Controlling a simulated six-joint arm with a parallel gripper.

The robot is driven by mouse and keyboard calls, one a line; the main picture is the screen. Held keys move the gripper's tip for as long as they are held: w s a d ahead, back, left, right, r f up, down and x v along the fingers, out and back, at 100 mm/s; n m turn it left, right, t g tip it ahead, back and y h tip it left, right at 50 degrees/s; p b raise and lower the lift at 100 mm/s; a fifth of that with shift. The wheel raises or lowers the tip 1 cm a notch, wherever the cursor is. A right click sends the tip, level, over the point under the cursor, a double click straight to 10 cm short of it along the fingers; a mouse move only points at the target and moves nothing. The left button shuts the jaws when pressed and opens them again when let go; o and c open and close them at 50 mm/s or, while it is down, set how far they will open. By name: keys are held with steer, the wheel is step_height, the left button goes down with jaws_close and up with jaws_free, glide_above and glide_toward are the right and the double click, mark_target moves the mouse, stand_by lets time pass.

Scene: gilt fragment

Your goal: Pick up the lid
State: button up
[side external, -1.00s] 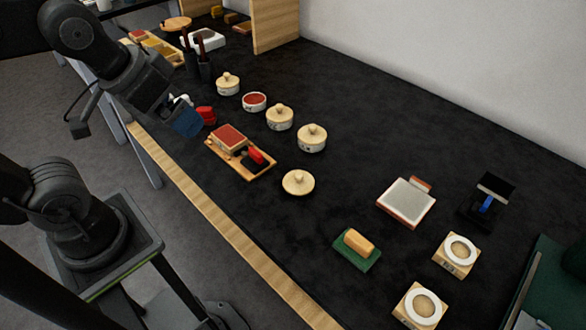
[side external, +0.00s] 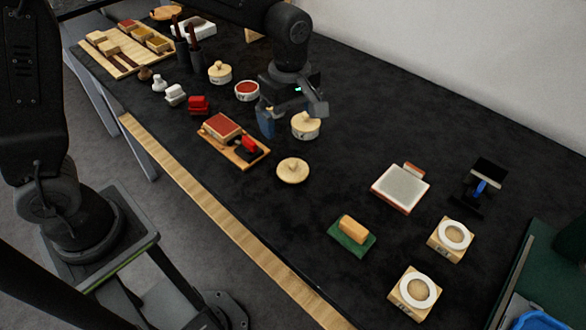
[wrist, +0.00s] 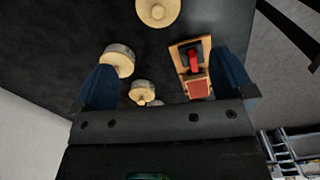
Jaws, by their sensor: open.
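A loose round cream lid (side external: 292,171) with a knob on top lies flat on the black table in the side external view. It also shows at the top edge of the wrist view (wrist: 157,11), partly cut off. My gripper (side external: 291,118) is open with nothing between its blue fingers. It hovers above the row of pots, behind the lid and apart from it. In the wrist view its fingers (wrist: 167,72) spread to the left and right. A pot with a similar lid (side external: 306,126) stands just behind the loose lid.
A wooden tray (side external: 247,163) with a red block and a red-handled tool lies left of the lid. An open pot of red content (side external: 247,91) and another lidded pot (side external: 220,72) stand farther back. Bare table lies right of the lid, before a white-topped pad (side external: 400,188).

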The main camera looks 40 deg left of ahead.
mark_target(292, 160)
step_height(292, 160, down, 14)
steer(key=shift+w+r, duration=0.1)
steer(key=shift+w, duration=0.05)
stand_by(0.5)
steer(key=shift+c, duration=0.4)
steer(key=c, duration=0.8)
steer(key=shift+r, duration=0.15)
